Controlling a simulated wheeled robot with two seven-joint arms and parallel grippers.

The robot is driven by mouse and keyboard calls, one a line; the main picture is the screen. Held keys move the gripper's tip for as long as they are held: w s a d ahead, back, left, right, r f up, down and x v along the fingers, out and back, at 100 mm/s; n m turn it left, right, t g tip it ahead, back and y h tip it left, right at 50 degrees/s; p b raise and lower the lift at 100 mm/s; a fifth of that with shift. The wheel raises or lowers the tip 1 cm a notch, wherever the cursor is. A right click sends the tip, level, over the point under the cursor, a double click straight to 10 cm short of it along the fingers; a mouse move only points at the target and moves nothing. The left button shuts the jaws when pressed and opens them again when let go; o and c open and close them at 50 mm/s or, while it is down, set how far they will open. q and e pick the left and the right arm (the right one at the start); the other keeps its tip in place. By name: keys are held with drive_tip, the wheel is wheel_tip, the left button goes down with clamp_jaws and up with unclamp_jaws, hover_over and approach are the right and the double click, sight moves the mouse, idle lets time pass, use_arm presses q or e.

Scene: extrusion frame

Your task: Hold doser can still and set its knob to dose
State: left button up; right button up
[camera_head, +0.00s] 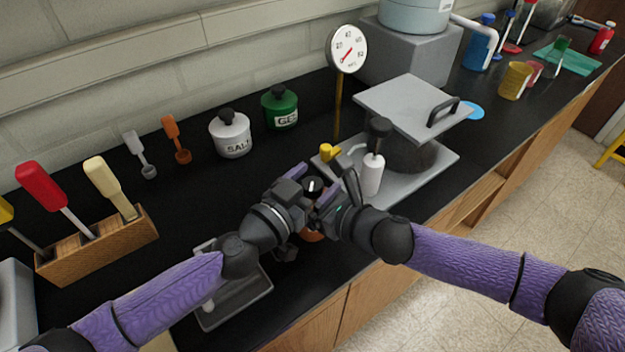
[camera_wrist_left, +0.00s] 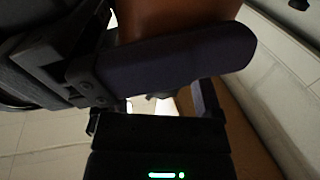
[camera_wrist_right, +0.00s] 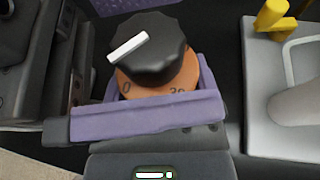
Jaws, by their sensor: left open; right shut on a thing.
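The doser can is orange with a black ribbed knob (camera_wrist_right: 155,50) on top. In the right wrist view its orange dial (camera_wrist_right: 150,92) reads 0 and 30 at the near edge, and the knob's white pointer points left, somewhat beyond the 0. My right gripper (camera_head: 328,202) is shut on the can's body, from the right. My left gripper (camera_head: 300,192) is open close beside the can, from the left. In the left wrist view the can's orange-brown side (camera_wrist_left: 180,18) shows behind a dark finger. In the head view the grippers hide most of the can (camera_head: 312,236).
A grey tray (camera_head: 250,298) lies under my left wrist. A grey press plate (camera_head: 440,160) with a white bottle (camera_head: 372,176) stands right of the can. A dial gauge (camera_head: 347,50), salt jar (camera_head: 231,136), green jar (camera_head: 280,108) and wooden tool block (camera_head: 100,248) stand farther back.

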use_arm(q)
clamp_jaws()
drive_tip(key=shift+d+r+m+g+h, duration=0.25)
drive_tip(key=shift+r+m+g+h, duration=0.2)
drive_tip(key=shift+h, duration=0.25)
drive_tip(key=shift+a+f+m+g+h, duration=0.2)
drive_tip(key=shift+f+m+g+h, duration=0.2)
drive_tip(key=shift+m+g, duration=0.2)
drive_tip(key=shift+a+f+m+g+h, duration=0.1)
drive_tip(key=shift+m+g+h, duration=0.75)
drive_tip(key=shift+g, duration=0.3)
drive_tip(key=m+g+h, duration=0.1)
drive_tip(key=m+g, duration=0.2)
drive_tip(key=g, duration=0.2)
drive_tip(key=m+g+h, duration=0.1)
drive_tip(key=m+g, duration=0.2)
drive_tip(key=g, duration=0.2)
drive_tip(key=shift+f+m+h, duration=0.1)
drive_tip(key=shift+m+h, duration=0.15)
drive_tip(key=shift+m, duration=0.05)
drive_tip(key=shift+s+m+g, duration=0.1)
drive_tip(key=shift+m+g, duration=0.2)
drive_tip(key=shift+g, duration=0.1)
unclamp_jaws()
